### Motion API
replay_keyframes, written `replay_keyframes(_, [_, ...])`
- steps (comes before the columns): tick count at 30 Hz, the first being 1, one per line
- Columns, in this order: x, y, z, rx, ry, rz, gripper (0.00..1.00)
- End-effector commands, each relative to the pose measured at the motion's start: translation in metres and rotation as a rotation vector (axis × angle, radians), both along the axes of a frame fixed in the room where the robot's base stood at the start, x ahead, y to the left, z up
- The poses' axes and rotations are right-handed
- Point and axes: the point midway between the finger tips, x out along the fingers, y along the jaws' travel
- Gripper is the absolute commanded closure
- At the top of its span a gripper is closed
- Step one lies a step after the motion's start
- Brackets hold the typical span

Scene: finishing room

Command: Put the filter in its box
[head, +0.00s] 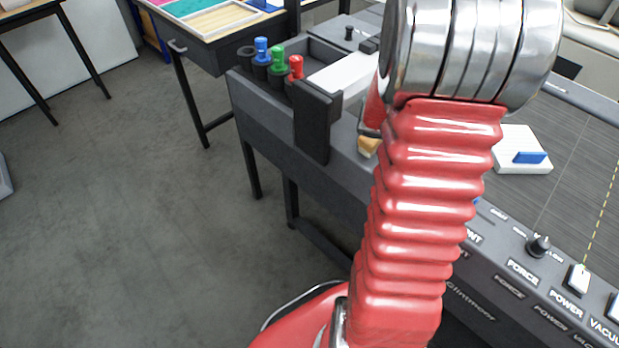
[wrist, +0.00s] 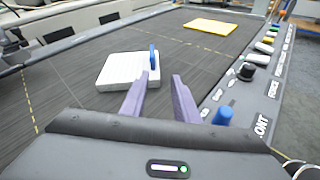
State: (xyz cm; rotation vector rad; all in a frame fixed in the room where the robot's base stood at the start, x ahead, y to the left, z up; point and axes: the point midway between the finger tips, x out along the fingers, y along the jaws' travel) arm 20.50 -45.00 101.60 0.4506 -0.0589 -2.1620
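A flat white block (wrist: 122,72) with an upright blue tab (wrist: 153,57) lies on the dark machine bed; I cannot tell for sure whether it is the filter. In the head view the white block (head: 518,164) and its blue tab (head: 530,157) show right of my arm. My gripper (wrist: 162,76) has two purple fingers, apart, with nothing between them. In the wrist view the left fingertip appears just below the blue tab; contact cannot be judged. In the head view my red arm hides the gripper. No thing is clearly recognisable as the filter's box.
A black holder (head: 318,120) hangs on the machine's near edge, by blue, green and red pens (head: 278,60). A control panel with a black knob (head: 538,246) runs along the edge. A yellow sheet (wrist: 211,26) lies farther along. Much of the bed is clear.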

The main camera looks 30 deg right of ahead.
Motion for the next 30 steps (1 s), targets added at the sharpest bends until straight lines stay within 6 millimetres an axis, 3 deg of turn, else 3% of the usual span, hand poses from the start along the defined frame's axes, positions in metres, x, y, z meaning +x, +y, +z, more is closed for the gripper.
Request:
replay_keyframes(16, [0.046, 0.157, 0.015, 0.164, -0.671, -0.141, 0.72])
replay_keyframes(30, [0.085, 0.311, 0.028, 0.494, -1.193, -0.286, 0.72])
